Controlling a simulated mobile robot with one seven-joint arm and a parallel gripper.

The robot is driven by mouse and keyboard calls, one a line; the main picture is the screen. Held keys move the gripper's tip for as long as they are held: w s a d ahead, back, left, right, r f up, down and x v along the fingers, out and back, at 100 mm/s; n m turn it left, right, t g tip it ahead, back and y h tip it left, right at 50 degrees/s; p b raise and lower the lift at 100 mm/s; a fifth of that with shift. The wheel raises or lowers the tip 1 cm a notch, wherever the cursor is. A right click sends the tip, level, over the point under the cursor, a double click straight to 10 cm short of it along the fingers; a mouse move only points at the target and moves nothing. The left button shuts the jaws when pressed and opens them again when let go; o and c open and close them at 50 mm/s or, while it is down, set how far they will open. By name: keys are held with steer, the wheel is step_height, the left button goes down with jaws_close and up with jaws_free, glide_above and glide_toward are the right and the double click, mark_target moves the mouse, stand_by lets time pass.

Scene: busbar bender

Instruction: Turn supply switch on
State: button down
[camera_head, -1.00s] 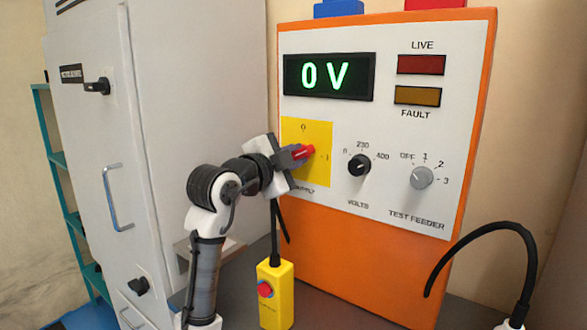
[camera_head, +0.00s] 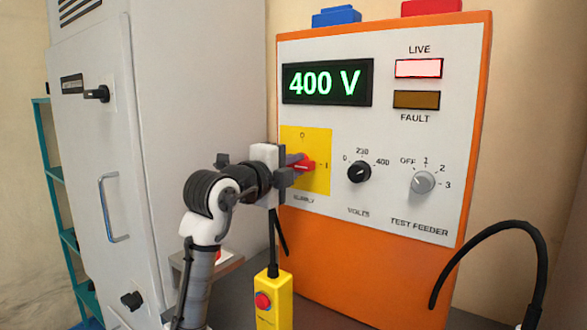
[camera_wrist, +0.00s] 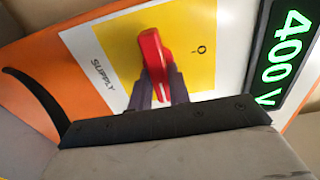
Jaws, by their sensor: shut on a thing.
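The supply switch has a red handle (camera_head: 305,165) on a yellow plate (camera_head: 319,183) at the left of the orange and white panel. In the head view the handle points right, toward the "I" mark. My gripper (camera_head: 295,166) is at the handle and shut on it. In the wrist view the red handle (camera_wrist: 152,62) sits between the two dark fingers (camera_wrist: 157,88), with the "O" mark off to its right. The display (camera_head: 327,82) reads 400 V. The LIVE lamp (camera_head: 418,68) is lit bright. The FAULT lamp (camera_head: 416,100) is dull.
The volts knob (camera_head: 359,171) and the test feeder knob (camera_head: 423,183) are right of the switch. A yellow pendant (camera_head: 273,300) with a red button hangs below my gripper. A grey cabinet (camera_head: 180,110) stands at the left. A black cable (camera_head: 500,225) arches at the right.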

stand_by(0.3)
steer(key=c, duration=1.3)
jaws_free()
steer(key=shift+s, duration=0.1)
steer(key=b+v, duration=0.2)
steer(key=v, duration=1.1)
steer(key=shift+s+a, duration=0.25)
